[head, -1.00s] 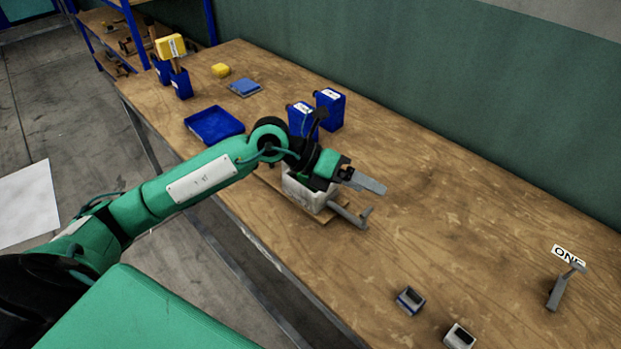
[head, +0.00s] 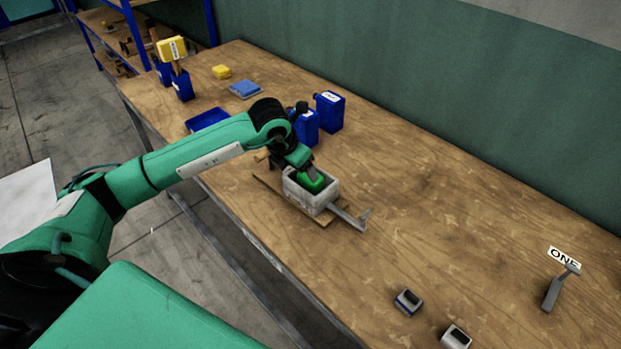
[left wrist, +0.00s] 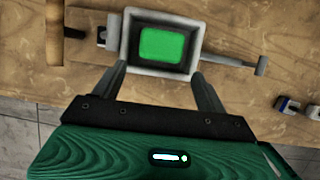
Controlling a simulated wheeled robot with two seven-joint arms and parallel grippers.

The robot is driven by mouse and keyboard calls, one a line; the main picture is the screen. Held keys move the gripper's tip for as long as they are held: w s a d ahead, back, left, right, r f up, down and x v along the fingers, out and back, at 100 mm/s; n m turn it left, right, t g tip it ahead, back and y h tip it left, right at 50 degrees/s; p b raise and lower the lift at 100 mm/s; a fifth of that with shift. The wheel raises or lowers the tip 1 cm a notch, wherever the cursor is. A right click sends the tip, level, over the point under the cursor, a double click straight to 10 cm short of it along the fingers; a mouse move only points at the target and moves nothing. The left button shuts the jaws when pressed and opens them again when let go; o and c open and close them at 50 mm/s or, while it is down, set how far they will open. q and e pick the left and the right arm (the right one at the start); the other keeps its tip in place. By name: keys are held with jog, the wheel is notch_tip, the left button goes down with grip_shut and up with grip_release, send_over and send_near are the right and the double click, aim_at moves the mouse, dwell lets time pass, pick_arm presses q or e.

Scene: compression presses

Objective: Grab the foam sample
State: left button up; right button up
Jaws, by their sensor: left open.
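The green foam sample (left wrist: 162,44) lies inside a pale, open-topped box (left wrist: 130,66) of a press, seen from above in the left wrist view. In the head view the bright green foam (head: 313,182) shows between the box walls (head: 306,199). My left gripper (left wrist: 160,74) is open. In the left wrist view its two fingers reach up to the near corners of the box, one on each side, with the foam in view beyond them. Whether they touch the box I cannot tell. In the head view the wrist partly hides the box. My right gripper is out of view.
The press's grey handle (head: 350,216) sticks out to the right. Blue containers (head: 329,110) stand close behind my arm, and a blue tray (head: 207,119) lies to its left. Two small grey blocks (head: 409,301) (head: 456,337) sit at the front right. The table's right half is mostly clear.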

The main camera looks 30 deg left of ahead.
aim_at(307, 178)
pick_arm(q)
jog(key=p+x, duration=0.2)
jog(key=x, duration=0.3)
jog(key=shift+w+d+f+p, duration=0.1)
jog(key=shift+w+p, duration=0.1)
jog(key=shift+p, duration=0.1)
jog(key=shift+w+f, duration=0.1)
jog(key=shift+f, duration=0.2)
jog(key=c, duration=0.7)
